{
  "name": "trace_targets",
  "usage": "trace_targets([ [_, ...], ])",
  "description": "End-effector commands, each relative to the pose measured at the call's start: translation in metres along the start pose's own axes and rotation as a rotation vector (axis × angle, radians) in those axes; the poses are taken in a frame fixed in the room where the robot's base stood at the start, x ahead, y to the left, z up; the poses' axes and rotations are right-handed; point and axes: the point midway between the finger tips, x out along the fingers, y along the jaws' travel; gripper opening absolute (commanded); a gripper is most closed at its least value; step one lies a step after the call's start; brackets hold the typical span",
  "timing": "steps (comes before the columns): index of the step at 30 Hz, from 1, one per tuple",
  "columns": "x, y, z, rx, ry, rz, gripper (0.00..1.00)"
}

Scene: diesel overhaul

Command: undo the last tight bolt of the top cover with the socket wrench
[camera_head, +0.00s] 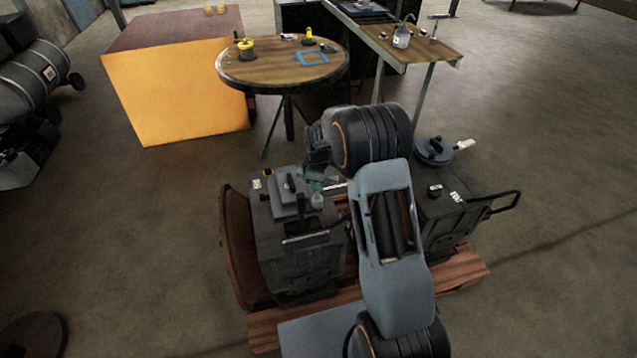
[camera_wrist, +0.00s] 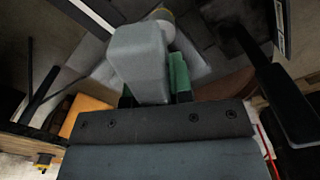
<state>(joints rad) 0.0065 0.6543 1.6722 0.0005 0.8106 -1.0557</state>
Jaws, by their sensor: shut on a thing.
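The diesel unit's grey top cover (camera_head: 287,208) sits on the dark engine block (camera_head: 280,245), left of my arm. My gripper (camera_head: 318,184) points down over the right side of the cover. In the wrist view, its green finger pads (camera_wrist: 178,74) are shut on a grey block-shaped part that I take to be the socket wrench (camera_wrist: 140,58). A pale round part (camera_wrist: 162,15) shows just beyond the wrench. The bolts are too small or hidden to make out, so I cannot tell whether the wrench is seated on one.
A second dark machine (camera_head: 450,205) with a handle stands right of my arm. Both units rest on a wooden pallet (camera_head: 462,275). A round table (camera_head: 275,72) with small items and an orange-sided box (camera_head: 175,95) stand behind.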

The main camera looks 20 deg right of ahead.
Motion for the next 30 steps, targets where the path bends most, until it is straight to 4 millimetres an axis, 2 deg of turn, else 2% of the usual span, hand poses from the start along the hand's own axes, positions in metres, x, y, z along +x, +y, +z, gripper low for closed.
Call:
trace_targets([
  [3, -0.001, 0.0, 0.0, -0.149, 0.0, 0.001, 0.0],
  [9, -0.001, 0.0, 0.001, -0.276, 0.0, -0.001, 0.0],
  [19, -0.001, 0.0, 0.001, -0.282, 0.0, -0.002, 0.0],
  [26, -0.016, 0.0, 0.001, -0.281, 0.0, -0.002, 0.0],
  [30, -0.016, 0.0, 0.001, -0.259, -0.001, -0.003, 0.0],
])
